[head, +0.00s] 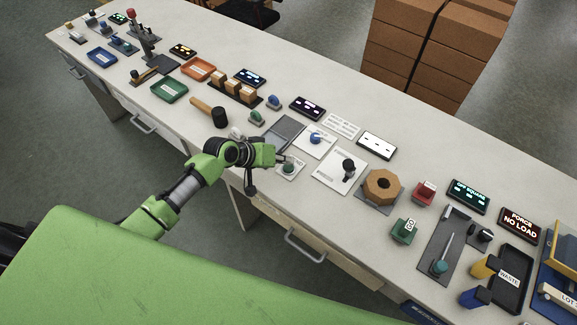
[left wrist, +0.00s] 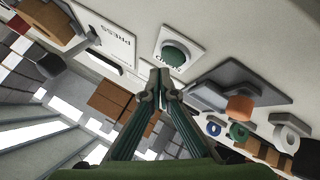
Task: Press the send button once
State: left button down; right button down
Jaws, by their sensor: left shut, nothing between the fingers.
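The send button is a green round button (head: 289,168) on a small white plate near the front edge of the bench. It also shows in the left wrist view (left wrist: 177,55), with the upside-down word SEND beside it. My left gripper (head: 280,159) is shut and empty, just left of the button in the head view. In the left wrist view its closed fingertips (left wrist: 161,78) are close to the plate's edge, beside the button. I cannot tell whether they touch the plate. They do not cover the button. My right gripper is out of view.
A plate with a black knob (head: 348,166) stands to the right, and one with a blue knob (head: 316,138) lies behind. A black-headed mallet (head: 219,117) lies to the left. The long bench (head: 330,95) is crowded with panels.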

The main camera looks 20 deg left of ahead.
aim_at(286, 167)
pick_arm(q)
jog(key=shift+f, duration=0.1)
dwell(0.4)
jog(key=shift+f, duration=0.3)
jog(key=shift+f+b, duration=0.55)
dwell(0.6)
jog(key=shift+r+p, duration=0.9)
jog(key=shift+r, duration=0.15)
notch_tip(286, 167, up, 5)
jog(key=p, duration=0.5)
